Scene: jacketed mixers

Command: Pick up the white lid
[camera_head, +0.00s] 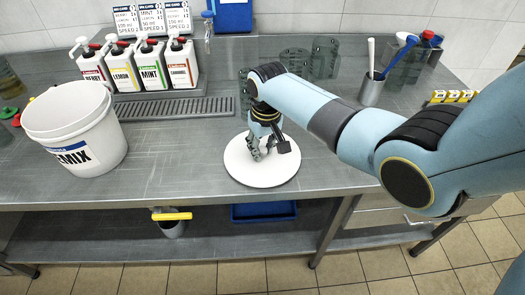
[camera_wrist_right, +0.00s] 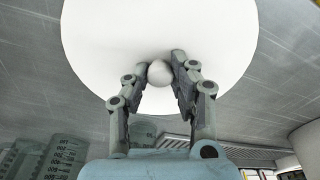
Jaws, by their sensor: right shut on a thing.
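The white lid (camera_head: 262,172) is a round disc on the grey steel counter in the head view, close to the counter's front edge. It fills the top of the right wrist view (camera_wrist_right: 110,40), with a round white knob (camera_wrist_right: 160,73) at its middle. My right gripper (camera_head: 264,152) is over the lid's centre. In the wrist view its two fingers (camera_wrist_right: 160,75) are shut on the knob, one on each side. I cannot tell whether the lid touches the counter or is slightly raised. My left gripper is not in view.
A white bucket labelled MIX (camera_head: 75,130) stands open at the left. Several pump bottles (camera_head: 150,65) stand behind a drain grate (camera_head: 172,109). A metal cup with utensils (camera_head: 372,90) and clear measuring jugs (camera_head: 322,58) are at the back right. The counter between bucket and lid is clear.

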